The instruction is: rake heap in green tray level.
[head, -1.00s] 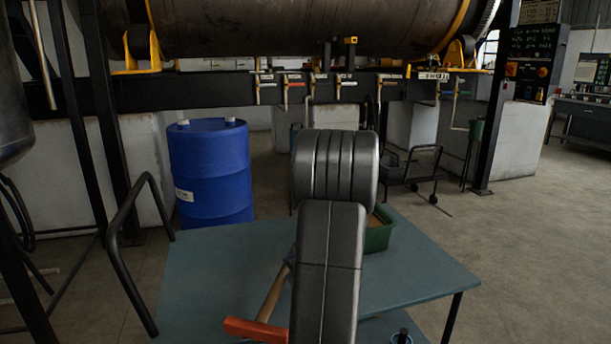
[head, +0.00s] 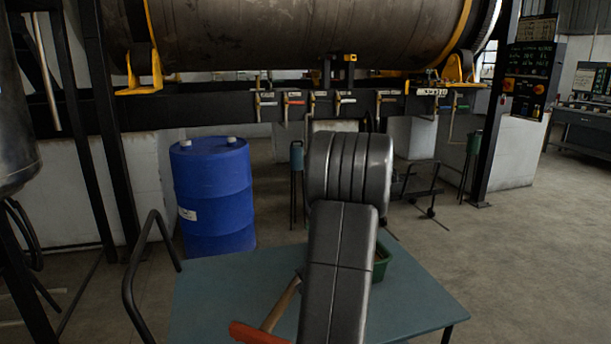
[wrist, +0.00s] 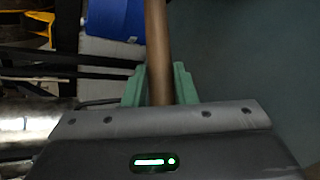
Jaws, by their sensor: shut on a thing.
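A wooden handle (head: 283,303) with an orange-red crosspiece (head: 257,333) at its near end slants over the table in the head view. In the wrist view the brown handle (wrist: 158,50) runs between the green fingers of my gripper (wrist: 160,88), which is shut on it. The tool's far end is hidden, so I cannot tell whether it touches anything. The green tray (head: 382,262) shows only as a right-hand part behind my arm. The heap inside it is hidden. My arm also hides my gripper in the head view.
The tray stands on a blue-green table (head: 415,300) with clear room at its right and left. A blue barrel (head: 213,195) stands behind the table. A dark bent rail (head: 130,283) rises at the table's left. A large cylinder (head: 300,35) spans the background.

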